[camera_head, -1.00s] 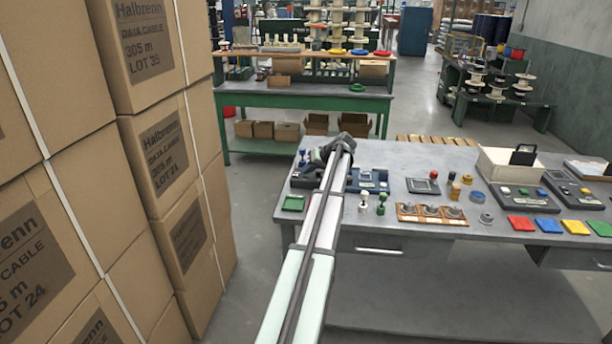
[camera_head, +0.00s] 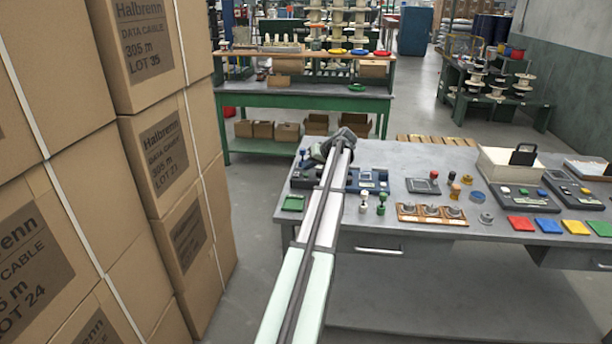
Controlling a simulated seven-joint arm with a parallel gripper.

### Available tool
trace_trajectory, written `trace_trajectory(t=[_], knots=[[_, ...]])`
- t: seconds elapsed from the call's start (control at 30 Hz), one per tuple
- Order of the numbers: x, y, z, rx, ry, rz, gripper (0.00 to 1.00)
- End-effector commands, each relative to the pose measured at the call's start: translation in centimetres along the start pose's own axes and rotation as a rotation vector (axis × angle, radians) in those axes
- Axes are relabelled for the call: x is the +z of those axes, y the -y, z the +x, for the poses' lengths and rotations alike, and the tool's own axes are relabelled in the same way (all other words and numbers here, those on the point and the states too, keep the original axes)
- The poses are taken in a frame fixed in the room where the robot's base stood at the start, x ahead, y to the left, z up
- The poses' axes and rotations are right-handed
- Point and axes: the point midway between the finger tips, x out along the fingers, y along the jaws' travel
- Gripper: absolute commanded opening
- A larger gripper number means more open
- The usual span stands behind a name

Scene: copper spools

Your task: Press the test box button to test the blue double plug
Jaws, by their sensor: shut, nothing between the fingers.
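My gripper (camera_head: 322,151) is the dark end of my arm, above the back left of the grey workbench. Its fingers point down and left, close over a dark blue box (camera_head: 304,182) that looks like the test box. My arm and gripper cover part of this box, so its button is not clear to see. A small blue-topped piece (camera_head: 303,153) stands upright at the box's back left; I cannot tell whether it is the blue double plug. The fingers look shut and empty. I cannot tell whether they touch anything.
Another blue box (camera_head: 368,181) is right of my arm. White and green knobbed pieces and a wooden holder (camera_head: 430,216) stand along the front. Stacked cartons (camera_head: 165,150) fill the left, with a floor gap before the bench.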

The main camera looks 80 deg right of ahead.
Motion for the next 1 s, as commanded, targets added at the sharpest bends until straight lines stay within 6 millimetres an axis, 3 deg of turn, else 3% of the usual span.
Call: trace_trajectory(t=[0.33,1.0], knots=[[-0.3,0.2,-0.3,0.000,0.000,0.000,0.00],[-2.6,2.6,-3.5,0.000,0.000,0.000,0.00]])
